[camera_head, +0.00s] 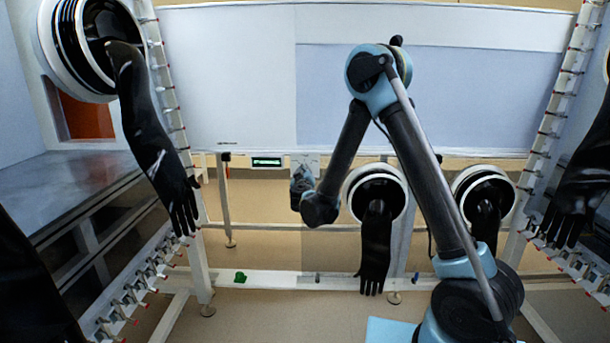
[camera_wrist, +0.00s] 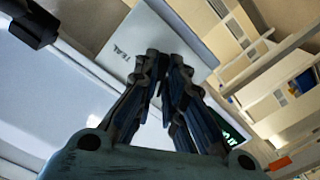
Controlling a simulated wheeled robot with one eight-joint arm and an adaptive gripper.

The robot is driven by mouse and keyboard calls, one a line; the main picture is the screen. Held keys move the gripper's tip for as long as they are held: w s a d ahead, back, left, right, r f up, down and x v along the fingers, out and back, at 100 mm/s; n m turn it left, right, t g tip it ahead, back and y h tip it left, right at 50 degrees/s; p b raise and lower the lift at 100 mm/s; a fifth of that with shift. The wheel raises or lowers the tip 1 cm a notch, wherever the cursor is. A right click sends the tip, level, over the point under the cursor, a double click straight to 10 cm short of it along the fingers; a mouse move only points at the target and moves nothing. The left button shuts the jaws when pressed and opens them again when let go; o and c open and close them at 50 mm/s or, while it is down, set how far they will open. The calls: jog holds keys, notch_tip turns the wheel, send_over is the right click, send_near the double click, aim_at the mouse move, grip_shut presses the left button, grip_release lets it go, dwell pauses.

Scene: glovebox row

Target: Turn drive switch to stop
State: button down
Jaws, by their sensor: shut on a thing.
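A small grey switch plate (camera_head: 311,160) is mounted below the white glovebox front, right of a green-lit display (camera_head: 267,161). My gripper (camera_head: 302,172) is up against this plate, mostly hidden behind my wrist in the head view. In the wrist view the plate (camera_wrist: 150,35) carries dark lettering, and my gripper (camera_wrist: 167,62) has its fingers drawn together in front of it. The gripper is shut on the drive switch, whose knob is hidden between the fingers. The switch's position cannot be read.
Black gloves hang from round ports: one at left (camera_head: 155,140), one right of my wrist (camera_head: 375,245), one further right (camera_head: 485,220). A white rail (camera_head: 260,277) with a small green item (camera_head: 240,277) runs low across the front. Floor shows beyond.

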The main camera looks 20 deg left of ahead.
jog(key=c, duration=1.7)
grip_release()
jog(key=v, duration=1.2)
jog(key=shift+d, duration=0.1)
